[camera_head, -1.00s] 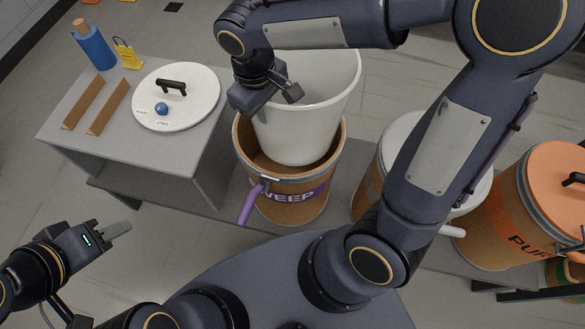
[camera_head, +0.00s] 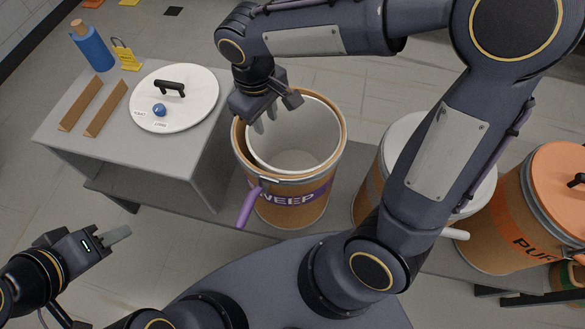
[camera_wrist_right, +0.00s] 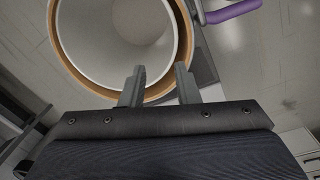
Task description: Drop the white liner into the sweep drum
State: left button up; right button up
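The white liner (camera_head: 312,128) sits down inside the brown sweep drum (camera_head: 290,207), with its rim a little below or near the drum's rim. The liner's pale inside also shows in the right wrist view (camera_wrist_right: 118,45), ringed by the drum's brown wall (camera_wrist_right: 166,86). My right gripper (camera_head: 266,120) is over the drum's left rim.
A purple lever (camera_head: 249,208) sticks out from the drum. White-topped (camera_head: 402,140) and orange-lidded (camera_head: 555,185) drums stand to the right.

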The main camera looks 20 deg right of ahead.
notch_tip(320, 180, up, 8)
jog(key=shift+s+a+f, duration=0.15)
jog(key=shift+a, duration=0.1)
dwell(0.5)
jog(key=s+d+f+m+t+y, duration=0.2)
jog(key=s+d+m, duration=0.1)
jog(key=s, duration=0.4)
jog(key=s+d+f+m+t+y, duration=0.2)
jog(key=s+d+m+t, duration=0.1)
jog(key=s+d, duration=0.3)
jog(key=shift+s+d+f+m+y, duration=0.2)
jog(key=shift+s+f+m+y, duration=0.15)
jog(key=shift+s+m, duration=0.45)
